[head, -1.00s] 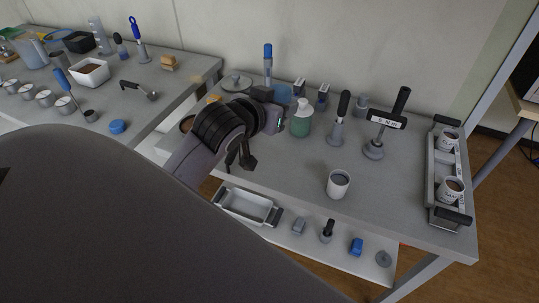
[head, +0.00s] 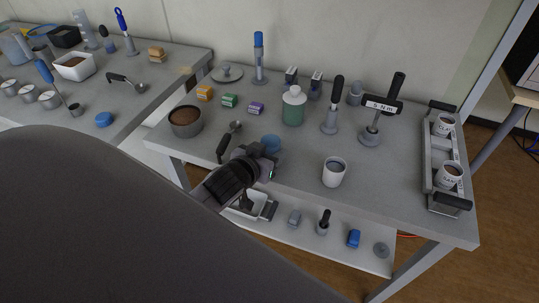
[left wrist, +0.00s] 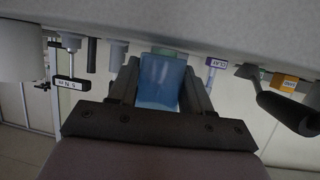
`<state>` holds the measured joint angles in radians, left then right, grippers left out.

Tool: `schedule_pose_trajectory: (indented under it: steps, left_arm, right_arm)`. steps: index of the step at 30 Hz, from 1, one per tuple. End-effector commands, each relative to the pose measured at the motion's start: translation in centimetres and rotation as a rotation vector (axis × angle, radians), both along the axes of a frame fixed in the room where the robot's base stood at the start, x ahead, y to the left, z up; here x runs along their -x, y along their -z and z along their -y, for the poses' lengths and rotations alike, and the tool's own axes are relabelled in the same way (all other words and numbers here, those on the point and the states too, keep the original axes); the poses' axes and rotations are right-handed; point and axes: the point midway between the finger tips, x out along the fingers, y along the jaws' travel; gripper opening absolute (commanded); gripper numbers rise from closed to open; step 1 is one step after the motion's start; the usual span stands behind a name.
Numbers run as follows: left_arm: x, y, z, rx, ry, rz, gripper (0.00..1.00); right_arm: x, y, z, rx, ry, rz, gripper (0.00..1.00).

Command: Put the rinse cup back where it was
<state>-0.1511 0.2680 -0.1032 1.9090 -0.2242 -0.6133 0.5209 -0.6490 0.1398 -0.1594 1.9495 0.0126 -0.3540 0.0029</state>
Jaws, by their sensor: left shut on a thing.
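A translucent blue cup (head: 271,143), which I take to be the rinse cup, is at the front middle of the right table. It also shows in the left wrist view (left wrist: 162,80), between the two dark fingers. My left gripper (head: 265,157) is shut on it, and the gripper hides its near side in the head view. I cannot tell whether its base touches the table. My right gripper is not in view.
A white cup of grey liquid (head: 334,172) stands to the right. A green bottle (head: 293,107) stands behind, a black-handled spoon (head: 228,142) and brown bowl (head: 186,121) to the left. A tray with two cups (head: 429,175) lies at the right edge.

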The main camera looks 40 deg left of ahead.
Motion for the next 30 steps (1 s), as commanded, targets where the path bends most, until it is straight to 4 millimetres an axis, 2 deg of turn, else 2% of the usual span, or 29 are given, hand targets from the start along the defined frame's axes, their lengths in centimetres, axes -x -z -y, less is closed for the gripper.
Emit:
schedule_pose_trajectory:
  steps: [3, 14, 15, 17, 18, 30]
  left_arm:
    - [0.02, 0.88, 0.03, 0.000, 0.001, 0.000, 0.17]
    - [0.02, 1.16, 0.01, 0.000, 0.001, 0.001, 0.17]
    - [0.01, 1.21, 0.00, 0.000, 0.001, 0.001, 0.52]
    - [0.02, 1.13, 0.00, -0.001, 0.001, 0.001, 0.72]
    - [0.02, 1.13, 0.00, 0.000, 0.001, 0.001, 0.74]
    - [0.48, 0.69, 0.07, 0.001, 0.001, -0.002, 0.74]
  right_arm:
    - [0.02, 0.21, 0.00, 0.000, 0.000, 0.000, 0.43]
    - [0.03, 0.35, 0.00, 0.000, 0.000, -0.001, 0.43]
    - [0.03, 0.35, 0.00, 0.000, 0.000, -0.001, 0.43]
    - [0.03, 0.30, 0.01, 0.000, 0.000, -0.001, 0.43]
    - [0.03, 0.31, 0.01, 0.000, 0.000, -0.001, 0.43]
    - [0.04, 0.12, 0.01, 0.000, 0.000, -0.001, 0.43]
